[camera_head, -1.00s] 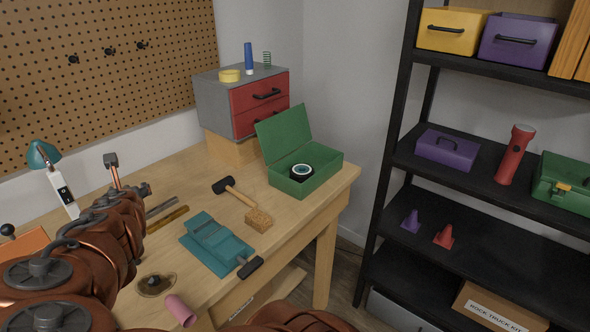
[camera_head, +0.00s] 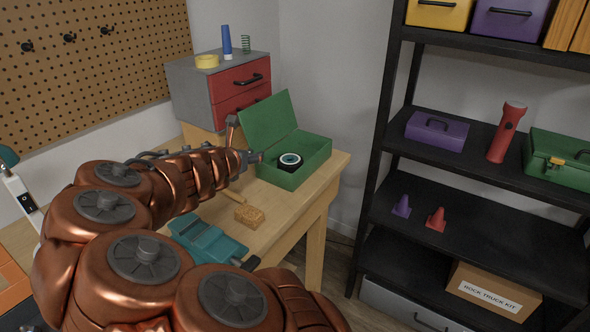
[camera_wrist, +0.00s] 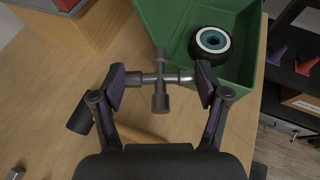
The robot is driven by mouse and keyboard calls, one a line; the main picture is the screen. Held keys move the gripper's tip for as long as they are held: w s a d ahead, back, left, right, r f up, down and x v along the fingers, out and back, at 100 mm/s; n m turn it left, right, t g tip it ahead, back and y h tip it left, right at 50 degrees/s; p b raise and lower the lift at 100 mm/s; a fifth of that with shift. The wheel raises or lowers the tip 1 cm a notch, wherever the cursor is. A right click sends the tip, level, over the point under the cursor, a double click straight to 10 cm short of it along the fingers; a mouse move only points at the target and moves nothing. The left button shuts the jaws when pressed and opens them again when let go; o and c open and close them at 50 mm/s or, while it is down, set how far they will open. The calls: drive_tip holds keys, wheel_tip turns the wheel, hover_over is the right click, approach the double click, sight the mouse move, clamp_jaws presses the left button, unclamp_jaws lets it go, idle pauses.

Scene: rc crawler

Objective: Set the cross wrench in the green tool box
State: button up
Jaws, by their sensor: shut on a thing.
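The cross wrench (camera_wrist: 160,80) is dark grey metal with several sockets. In the wrist view my gripper (camera_wrist: 160,77) is shut on it, with one purple-padded finger at each side. The wrench is in front of the near wall of the green tool box, overlapping its edge in the picture; I cannot tell its height. The green tool box (camera_head: 312,165) stands open on the workbench, lid raised at the back. A black wheel with a teal hub (camera_head: 290,161) lies inside it; it also shows in the wrist view (camera_wrist: 212,42). In the head view my gripper (camera_head: 250,158) is at the box's left side.
A grey cabinet with red drawers (camera_head: 240,100) stands behind the box. A teal vise (camera_head: 208,240) and a sponge-like tan block (camera_head: 249,215) lie on the bench. A black shelf (camera_head: 455,210) stands to the right. A dark hammer head (camera_wrist: 80,118) is below the gripper's left finger.

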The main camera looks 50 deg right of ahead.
drive_tip(key=s+d+f+m+g+h+b, duration=0.15)
drive_tip(key=s+d+m+g, duration=0.35)
drive_tip(key=s+d, duration=0.8)
drive_tip(key=w+d, duration=0.3)
drive_tip(key=w+d+p, duration=0.1)
drive_tip(key=w+d, duration=0.2)
drive_tip(key=d, duration=0.1)
drive_tip(key=w+d+f+p, duration=0.1)
drive_tip(key=w+d, duration=0.2)
drive_tip(key=shift+w+d, duration=0.15)
drive_tip(key=shift+w, duration=0.2)
drive_tip(key=shift+s+f+p, duration=0.1)
drive_tip(key=shift+f+p, duration=0.3)
drive_tip(key=shift+f, duration=1.35)
drive_tip(key=shift+f+b, duration=0.45)
drive_tip(key=shift+f, duration=0.2)
